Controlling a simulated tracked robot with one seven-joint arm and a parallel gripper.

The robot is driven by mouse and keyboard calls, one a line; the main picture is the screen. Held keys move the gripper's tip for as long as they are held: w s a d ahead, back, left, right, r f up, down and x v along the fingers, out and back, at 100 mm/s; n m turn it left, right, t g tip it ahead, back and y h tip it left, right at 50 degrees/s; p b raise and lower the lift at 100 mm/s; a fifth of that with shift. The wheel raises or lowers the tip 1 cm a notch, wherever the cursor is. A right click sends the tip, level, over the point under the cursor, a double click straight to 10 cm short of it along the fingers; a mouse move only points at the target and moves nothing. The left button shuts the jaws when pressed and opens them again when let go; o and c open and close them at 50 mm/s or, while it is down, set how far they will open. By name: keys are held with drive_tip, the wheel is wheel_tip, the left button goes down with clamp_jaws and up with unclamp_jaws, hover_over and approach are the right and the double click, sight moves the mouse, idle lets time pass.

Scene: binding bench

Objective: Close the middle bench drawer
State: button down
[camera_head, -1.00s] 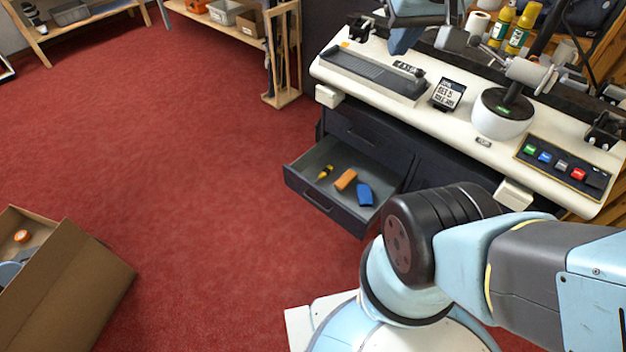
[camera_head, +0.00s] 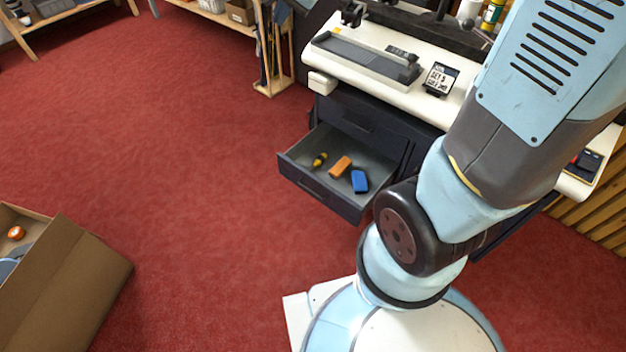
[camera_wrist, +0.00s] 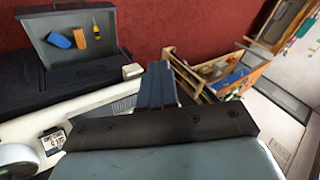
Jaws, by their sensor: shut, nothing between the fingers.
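The middle bench drawer (camera_head: 322,193) is pulled out of the dark cabinet under the bench. Its grey inside holds a yellow-and-black tool (camera_head: 319,160), an orange block (camera_head: 340,166) and a blue block (camera_head: 359,181). In the wrist view the open drawer (camera_wrist: 98,70) shows at the top left with the same items. My gripper (camera_wrist: 158,75) is shut and empty in the wrist view. It appears beyond the bench top's edge, apart from the drawer. The head view does not show my gripper; my arm hides part of the bench's right side.
The cream bench top (camera_head: 405,93) carries a paper trimmer (camera_head: 365,65) and a small sign (camera_head: 441,79). A cardboard box (camera_head: 65,280) stands at the lower left. A wooden shelf (camera_head: 225,18) is at the back. Red carpet before the drawer is clear.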

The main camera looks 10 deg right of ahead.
drive_tip(key=w+a+f+m+h, duration=0.1)
drive_tip(key=w+a+f+m, duration=0.25)
drive_tip(key=f, duration=0.35)
drive_tip(key=w+a+f+m, duration=0.3)
drive_tip(key=w+f, duration=0.2)
drive_tip(key=f, duration=0.3)
drive_tip(key=w+a+f+m+h, duration=0.1)
drive_tip(key=w+a+f+m, duration=0.3)
drive_tip(key=f, duration=0.3)
drive_tip(key=m+h, duration=1.1)
approach(317, 183)
drive_tip(key=shift+t, duration=0.3)
drive_tip(key=x, duration=0.3)
drive_tip(key=f+x, duration=0.1)
drive_tip(key=x, duration=0.1)
drive_tip(key=shift+s+a, duration=0.15)
drive_tip(key=shift+s, duration=0.1)
drive_tip(key=shift+w+d, duration=0.45)
drive_tip(key=shift+d, duration=0.2)
